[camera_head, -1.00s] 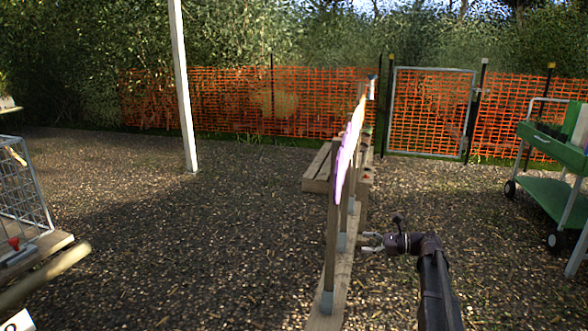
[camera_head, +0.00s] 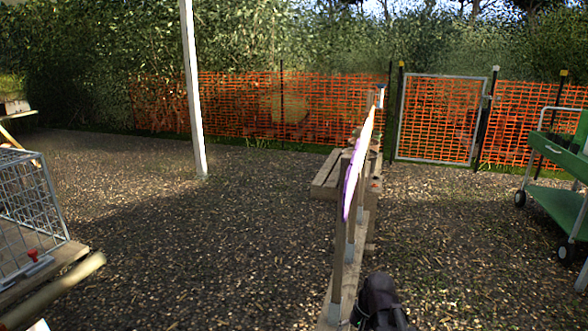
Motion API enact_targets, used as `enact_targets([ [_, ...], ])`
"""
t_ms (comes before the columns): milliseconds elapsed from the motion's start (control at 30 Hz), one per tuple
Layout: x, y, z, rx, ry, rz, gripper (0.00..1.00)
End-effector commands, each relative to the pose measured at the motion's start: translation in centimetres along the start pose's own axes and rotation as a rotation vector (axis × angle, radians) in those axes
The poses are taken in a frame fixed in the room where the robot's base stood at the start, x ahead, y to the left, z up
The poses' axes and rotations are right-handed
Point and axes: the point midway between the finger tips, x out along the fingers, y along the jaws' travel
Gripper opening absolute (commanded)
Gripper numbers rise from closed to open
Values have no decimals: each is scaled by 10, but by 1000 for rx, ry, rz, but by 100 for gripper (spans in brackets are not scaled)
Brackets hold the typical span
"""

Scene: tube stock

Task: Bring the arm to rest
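My arm shows only as a dark rounded link at the bottom edge of the head view, right of centre, beside the foot of a wooden post frame. My gripper is out of sight in this frame, so its fingers cannot be seen.
A wire cage (camera_head: 30,205) on a wooden platform (camera_head: 75,252) stands at the left, with a pale pole in front. A green cart (camera_head: 555,200) is at the right. A white post (camera_head: 193,90) and orange fence (camera_head: 240,105) stand behind. Open gravel (camera_head: 200,250) lies between.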

Motion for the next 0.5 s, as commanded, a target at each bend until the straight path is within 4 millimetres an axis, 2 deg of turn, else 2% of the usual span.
enact_targets([
  [33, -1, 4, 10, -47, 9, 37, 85],
  [100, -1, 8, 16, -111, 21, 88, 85],
  [467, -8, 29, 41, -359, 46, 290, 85],
  [500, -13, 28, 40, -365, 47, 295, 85],
])
